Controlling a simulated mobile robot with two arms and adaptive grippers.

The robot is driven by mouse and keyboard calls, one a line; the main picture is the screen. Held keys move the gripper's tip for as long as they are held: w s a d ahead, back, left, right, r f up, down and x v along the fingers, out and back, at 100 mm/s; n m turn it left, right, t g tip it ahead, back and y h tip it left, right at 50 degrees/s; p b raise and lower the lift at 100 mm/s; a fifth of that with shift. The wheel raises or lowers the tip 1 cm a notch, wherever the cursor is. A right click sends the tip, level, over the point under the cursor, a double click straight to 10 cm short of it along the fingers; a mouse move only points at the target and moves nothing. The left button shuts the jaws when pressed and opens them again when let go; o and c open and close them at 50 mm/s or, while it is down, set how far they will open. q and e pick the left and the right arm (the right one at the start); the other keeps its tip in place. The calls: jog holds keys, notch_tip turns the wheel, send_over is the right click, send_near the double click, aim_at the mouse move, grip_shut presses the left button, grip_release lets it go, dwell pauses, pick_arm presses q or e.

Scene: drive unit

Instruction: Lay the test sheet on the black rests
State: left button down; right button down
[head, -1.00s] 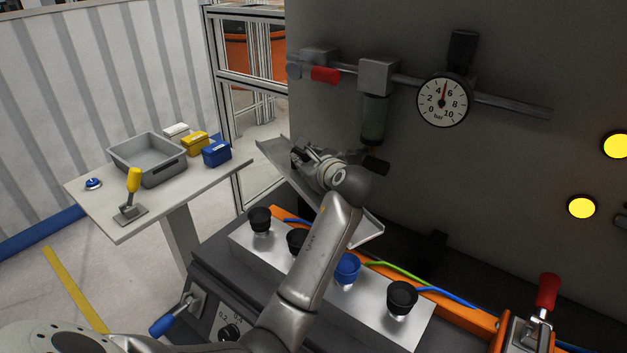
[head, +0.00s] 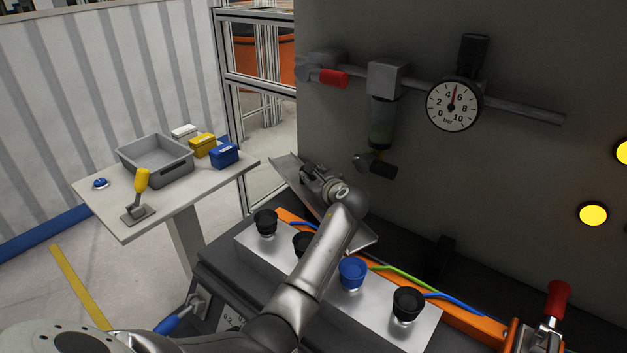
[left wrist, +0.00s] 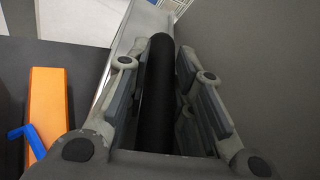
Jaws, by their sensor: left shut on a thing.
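The test sheet (head: 283,168) is a long, thin grey plate in the head view, tilted between the side table and the grey wall. Its near end (head: 366,240) shows right of my left forearm, above the orange rail. My left gripper (head: 308,175) is shut on it near the far end; my arm covers its middle. In the left wrist view the fingers (left wrist: 162,95) stand either side of a black rounded bar (left wrist: 155,90), with a pale sheet edge (left wrist: 118,60) beside it. A black upright block (head: 439,257), possibly a rest, stands by the wall. My right gripper is not seen.
Black and blue knobs (head: 353,272) stand on a silver block in front of the orange rail (head: 470,312). A red-handled clamp (head: 557,300) is at right. The gauge (head: 453,105) and valves hang above the sheet. The side table (head: 110,215) holds a grey bin.

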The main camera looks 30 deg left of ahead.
pick_arm(q)
jog(key=shift+f, duration=0.25)
jog(key=c, duration=1.7)
grip_release()
jog(key=shift+f, duration=0.2)
jog(key=o, duration=0.4)
jog(key=shift+o, duration=0.2)
jog(key=shift+r, duration=0.1)
jog(key=v, duration=1.2)
jog(key=shift+s, duration=0.1)
